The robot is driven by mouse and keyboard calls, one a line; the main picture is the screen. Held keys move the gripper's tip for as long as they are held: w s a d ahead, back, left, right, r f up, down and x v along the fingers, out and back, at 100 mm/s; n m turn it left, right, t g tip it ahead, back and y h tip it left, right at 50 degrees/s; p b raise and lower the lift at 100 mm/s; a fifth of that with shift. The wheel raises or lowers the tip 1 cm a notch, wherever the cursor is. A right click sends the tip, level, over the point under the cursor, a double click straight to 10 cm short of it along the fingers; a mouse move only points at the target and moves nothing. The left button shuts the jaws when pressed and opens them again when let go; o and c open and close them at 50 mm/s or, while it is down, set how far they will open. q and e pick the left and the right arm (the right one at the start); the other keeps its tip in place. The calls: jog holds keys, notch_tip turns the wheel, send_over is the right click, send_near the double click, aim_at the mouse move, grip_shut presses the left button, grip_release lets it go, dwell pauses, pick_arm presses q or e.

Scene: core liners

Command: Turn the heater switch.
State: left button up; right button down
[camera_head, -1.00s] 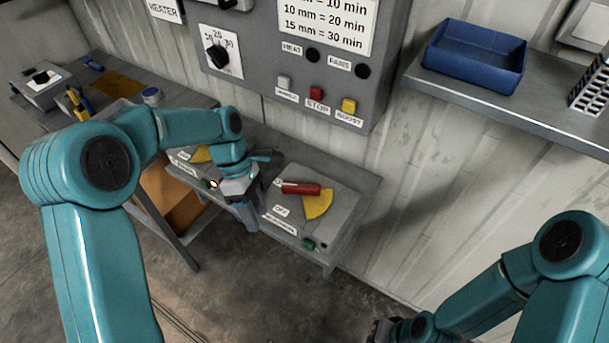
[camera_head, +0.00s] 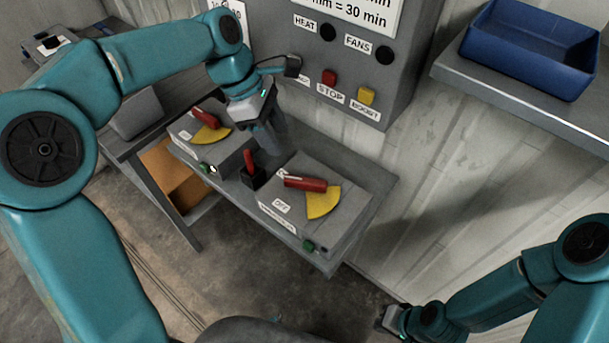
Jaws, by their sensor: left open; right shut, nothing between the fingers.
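Two grey switch boxes sit on a bench, each with a red lever over a yellow plate: the left box (camera_head: 224,152) with its lever (camera_head: 207,119), and the right box (camera_head: 337,222) with its lever (camera_head: 305,184). The right lever points left toward a tag reading OFF; the front labels are too small to read surely. My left gripper (camera_head: 270,143) is open, pointing down above the back of the bench between the boxes, apart from both levers. My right gripper (camera_head: 388,319) is shut and empty, low at the bottom right, away from the boxes.
A small black holder with a red handle (camera_head: 250,160) stands between the boxes. A control panel (camera_head: 300,70) with STOP and BOOST buttons hangs behind my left wrist. A blue tray (camera_head: 525,50) sits on the right shelf. Open floor lies in front of the bench.

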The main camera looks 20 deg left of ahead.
aim_at(304, 180)
pick_arm(q)
jog(key=x, duration=1.4)
jog(key=shift+f, duration=0.3)
jog(key=shift+a, duration=0.1)
grip_shut()
